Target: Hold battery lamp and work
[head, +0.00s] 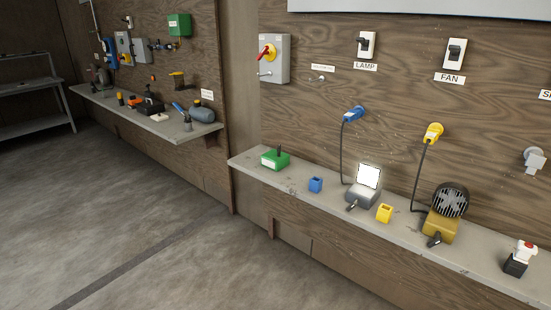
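A lamp (363,187) with a bright white square face and a grey base stands on the right shelf, below the LAMP switch (367,45). A dark cord runs from a blue plug (352,114) on the wall down towards it. I cannot tell whether this is the battery lamp. A green box (275,160) with a dark upright part on top sits at the shelf's left end. Neither of my grippers is in view.
The right shelf (306,197) also holds a blue block (316,184), a yellow block (384,213), a yellow-based fan (443,214) and a red-topped device (520,258). A second shelf (160,127) with several tools is at left. The floor (120,215) in front is clear.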

